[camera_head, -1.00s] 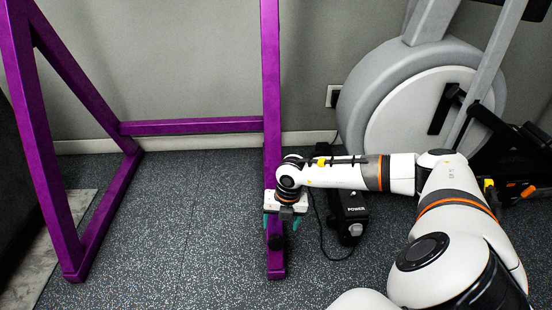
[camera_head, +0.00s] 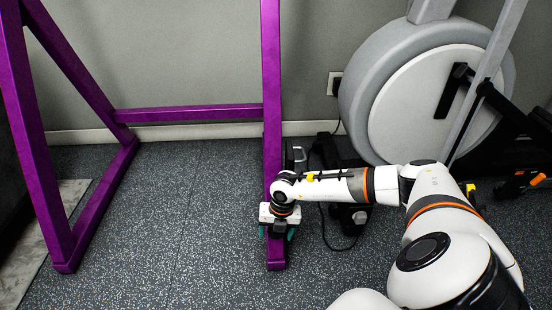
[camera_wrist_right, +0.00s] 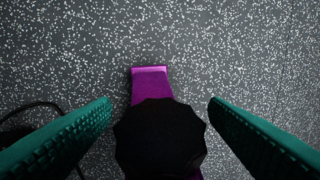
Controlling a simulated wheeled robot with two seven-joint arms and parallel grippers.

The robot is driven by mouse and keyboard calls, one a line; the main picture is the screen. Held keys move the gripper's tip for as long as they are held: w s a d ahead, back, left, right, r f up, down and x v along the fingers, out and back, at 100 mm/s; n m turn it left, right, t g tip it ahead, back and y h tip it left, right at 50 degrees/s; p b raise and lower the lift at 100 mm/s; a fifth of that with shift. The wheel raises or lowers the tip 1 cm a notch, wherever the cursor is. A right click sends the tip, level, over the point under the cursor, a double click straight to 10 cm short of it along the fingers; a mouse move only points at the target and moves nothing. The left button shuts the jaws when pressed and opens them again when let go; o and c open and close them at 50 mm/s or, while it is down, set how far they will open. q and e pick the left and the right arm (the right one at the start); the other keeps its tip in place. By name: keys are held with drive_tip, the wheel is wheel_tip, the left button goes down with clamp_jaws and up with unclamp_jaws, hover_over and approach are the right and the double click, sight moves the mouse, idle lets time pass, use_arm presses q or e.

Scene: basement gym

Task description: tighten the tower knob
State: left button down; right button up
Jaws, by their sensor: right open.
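The tower is a purple upright post (camera_head: 271,90) with its foot on the floor. The tower knob (camera_wrist_right: 160,140) is a black, many-sided knob, seen from above in the right wrist view, in front of the purple beam. My right gripper (camera_head: 277,234) is at the low end of the post. In the right wrist view its two green ribbed fingers (camera_wrist_right: 160,102) stand open, one on each side of the knob, with a gap on both sides. In the head view the gripper mostly hides the knob. My left gripper is not in view.
A grey exercise machine with a large round housing (camera_head: 435,100) stands at the right. A black device and a cable (camera_head: 335,245) lie right of the post. A purple crossbar (camera_head: 190,113) and slanted frame are at the left. Speckled floor (camera_head: 170,210) between them is free.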

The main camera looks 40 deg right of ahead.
drive_tip(key=c, duration=1)
drive_tip(key=shift+o, duration=0.2)
